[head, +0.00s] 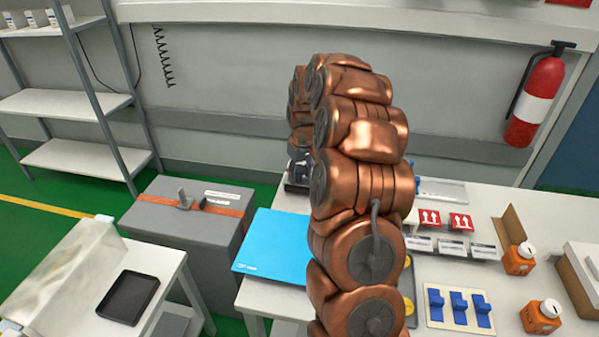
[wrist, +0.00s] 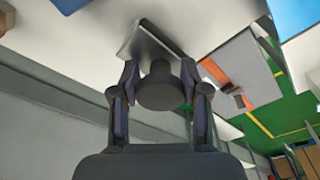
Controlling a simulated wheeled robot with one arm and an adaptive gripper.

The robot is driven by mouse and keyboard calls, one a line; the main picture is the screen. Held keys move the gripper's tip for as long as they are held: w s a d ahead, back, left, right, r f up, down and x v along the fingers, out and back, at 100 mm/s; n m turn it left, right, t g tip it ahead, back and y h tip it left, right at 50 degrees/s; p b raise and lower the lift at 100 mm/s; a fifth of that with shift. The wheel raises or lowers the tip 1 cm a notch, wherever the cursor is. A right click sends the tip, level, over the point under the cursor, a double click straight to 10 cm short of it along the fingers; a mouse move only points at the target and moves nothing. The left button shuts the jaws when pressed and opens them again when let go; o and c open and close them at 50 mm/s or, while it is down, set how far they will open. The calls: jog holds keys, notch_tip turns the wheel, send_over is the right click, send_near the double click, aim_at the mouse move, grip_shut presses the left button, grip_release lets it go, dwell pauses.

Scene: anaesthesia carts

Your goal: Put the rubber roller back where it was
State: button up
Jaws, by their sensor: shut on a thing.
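In the wrist view my gripper (wrist: 160,76) has a finger on each side of a dark, rounded thing (wrist: 160,92), which seems to be the rubber roller. It is held between the fingers; its far side is hidden. A grey, flat-sided piece (wrist: 150,42) lies just beyond it, close to the white surface; whether the two touch I cannot tell. In the head view my copper-coloured arm covers the gripper and the roller. A small dark item (head: 298,172) shows at the arm's left edge, too hidden to name.
The white table (head: 455,192) holds a blue mat (head: 272,246), blue switches (head: 459,306), red arrow labels (head: 460,222) and orange bottles (head: 519,259). A grey case (head: 190,232) with an orange strap and a side table with a black tray (head: 127,297) stand left.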

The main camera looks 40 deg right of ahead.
jog(key=shift+f, duration=0.2)
jog(key=o, duration=1)
